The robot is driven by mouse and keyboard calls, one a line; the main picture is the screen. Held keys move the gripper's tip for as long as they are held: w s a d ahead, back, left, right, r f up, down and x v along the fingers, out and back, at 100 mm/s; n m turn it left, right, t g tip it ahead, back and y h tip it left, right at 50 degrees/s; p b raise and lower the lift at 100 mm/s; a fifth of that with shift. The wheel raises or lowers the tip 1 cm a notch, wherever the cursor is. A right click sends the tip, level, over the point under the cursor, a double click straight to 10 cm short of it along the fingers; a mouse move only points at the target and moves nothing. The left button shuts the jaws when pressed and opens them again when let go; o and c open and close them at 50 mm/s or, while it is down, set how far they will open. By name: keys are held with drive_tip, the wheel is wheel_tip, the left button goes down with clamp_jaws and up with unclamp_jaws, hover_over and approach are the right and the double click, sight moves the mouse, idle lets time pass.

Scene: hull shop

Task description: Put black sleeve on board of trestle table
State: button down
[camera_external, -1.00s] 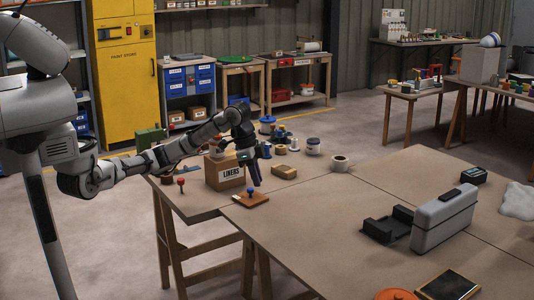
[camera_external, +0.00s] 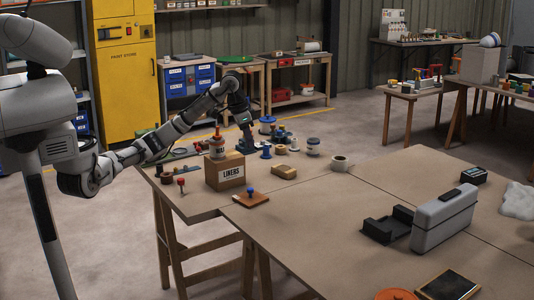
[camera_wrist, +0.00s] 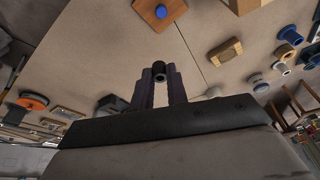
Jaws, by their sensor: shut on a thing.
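My gripper (camera_external: 251,146) is over the far part of the trestle table's board (camera_external: 330,225). In the wrist view, my gripper (camera_wrist: 160,74) is shut on the black sleeve (camera_wrist: 159,69), a short dark hollow cylinder between the fingertips. The sleeve is too small and dark to make out in the external view. The board also shows in the wrist view (camera_wrist: 110,50), beyond the fingertips. The sleeve appears held clear of it, but the height is hard to judge.
The LINERS carton (camera_external: 225,172), a blue-knobbed wooden block (camera_external: 251,198), a tan block (camera_external: 284,172), a tape roll (camera_external: 340,162) and blue spools (camera_external: 266,151) are nearby. A grey case (camera_external: 444,220) stands further right. Bare board lies between the block and case.

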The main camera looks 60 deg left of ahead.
drive_tip(key=a+n+y, duration=0.1)
drive_tip(key=a+n, duration=0.4)
drive_tip(key=a, duration=1.4)
drive_tip(key=n+y, duration=0.1)
drive_tip(key=n, duration=0.4)
hover_over(199, 170)
drive_tip(key=s, duration=0.1)
wheel_tip(199, 170, down, 2)
drive_tip(key=f, duration=0.5)
drive_tip(key=f+p, duration=0.1)
drive_tip(key=f, duration=0.3)
drive_tip(key=d+f+p, duration=0.1)
drive_tip(key=f, duration=0.4)
drive_tip(key=shift+y, duration=0.3)
drive_tip(key=shift+f+p, duration=0.45)
drive_tip(key=shift+f, duration=2.1)
drive_tip(key=shift+f, duration=0.15)
drive_tip(key=c, duration=1.4)
unclamp_jaws()
